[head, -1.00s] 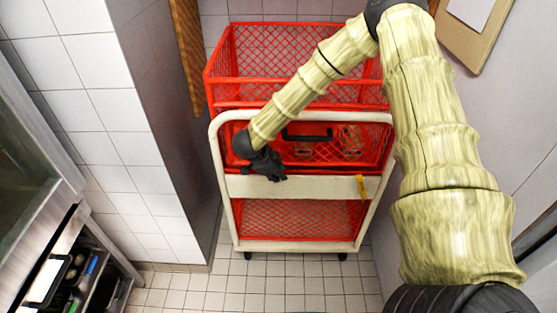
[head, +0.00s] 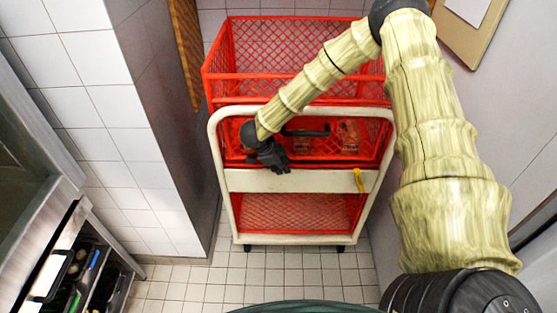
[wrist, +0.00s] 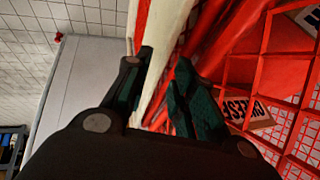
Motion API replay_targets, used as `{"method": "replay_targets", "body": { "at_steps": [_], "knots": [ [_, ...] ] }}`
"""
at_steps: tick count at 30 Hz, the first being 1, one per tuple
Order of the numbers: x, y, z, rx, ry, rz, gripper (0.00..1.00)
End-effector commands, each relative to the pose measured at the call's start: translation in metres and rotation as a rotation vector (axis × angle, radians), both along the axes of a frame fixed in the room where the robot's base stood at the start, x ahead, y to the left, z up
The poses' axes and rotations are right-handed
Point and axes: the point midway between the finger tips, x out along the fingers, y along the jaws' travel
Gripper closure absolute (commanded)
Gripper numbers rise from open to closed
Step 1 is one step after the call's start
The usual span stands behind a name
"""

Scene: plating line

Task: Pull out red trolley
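The red trolley (head: 290,90) stands upright in a narrow bay in the head view, with red mesh baskets, a cream tubular frame and a lower red shelf (head: 295,212). Its cream crossbar (head: 290,181) faces me. My gripper (head: 285,166) is at the trolley's front, just above the left part of this crossbar. In the wrist view my gripper (wrist: 160,70) has its fingers apart, with a cream frame bar (wrist: 166,35) running between them. Red shows between the bar and the right finger. I cannot tell whether either finger touches the bar.
A tiled wall corner (head: 165,120) stands close on the trolley's left and a plain wall (head: 490,110) on its right. A metal cabinet with an open lower compartment (head: 85,265) is at lower left. Tiled floor (head: 270,275) in front of the trolley is clear.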

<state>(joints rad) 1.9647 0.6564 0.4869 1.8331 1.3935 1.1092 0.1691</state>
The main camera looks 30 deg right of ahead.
Motion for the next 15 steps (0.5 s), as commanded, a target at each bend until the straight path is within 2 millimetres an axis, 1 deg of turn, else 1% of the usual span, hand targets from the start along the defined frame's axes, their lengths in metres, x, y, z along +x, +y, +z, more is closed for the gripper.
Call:
{"method": "replay_targets", "body": {
  "at_steps": [3,9,15],
  "knots": [
    [0.000,-0.008,-0.014,0.000,0.002,0.000,0.75],
    [0.001,-0.020,-0.036,-0.001,0.001,0.001,0.75],
    [0.002,-0.027,-0.051,-0.001,-0.001,0.000,0.75]
  ]
}}
